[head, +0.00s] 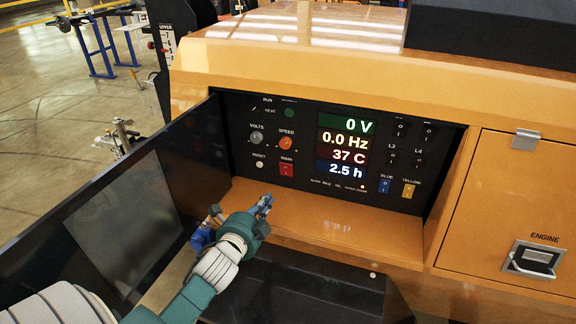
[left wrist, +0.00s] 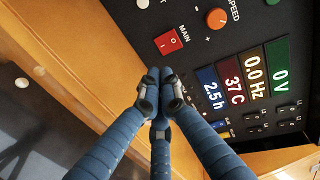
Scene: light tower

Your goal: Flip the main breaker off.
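The main breaker is a small red rocker switch (head: 286,169) under the word MAIN, low on the black control panel (head: 310,196). The rocker also shows in the left wrist view (left wrist: 169,41), with its O and I marks; I cannot tell which side is pressed in. My left gripper (head: 266,201) is in front of the panel, below and slightly left of the breaker, apart from it. In the left wrist view its blue fingers (left wrist: 160,92) converge with their dark tips together and nothing between them. My right gripper is not in view.
The panel display (head: 345,146) reads 0 V, 0.0 Hz, 37 C and 2.5 h. An orange speed knob (head: 287,143) sits above the breaker, a volts knob (head: 256,137) to the left. An open dark door (head: 110,195) stands at left. An orange ledge (head: 340,232) runs below.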

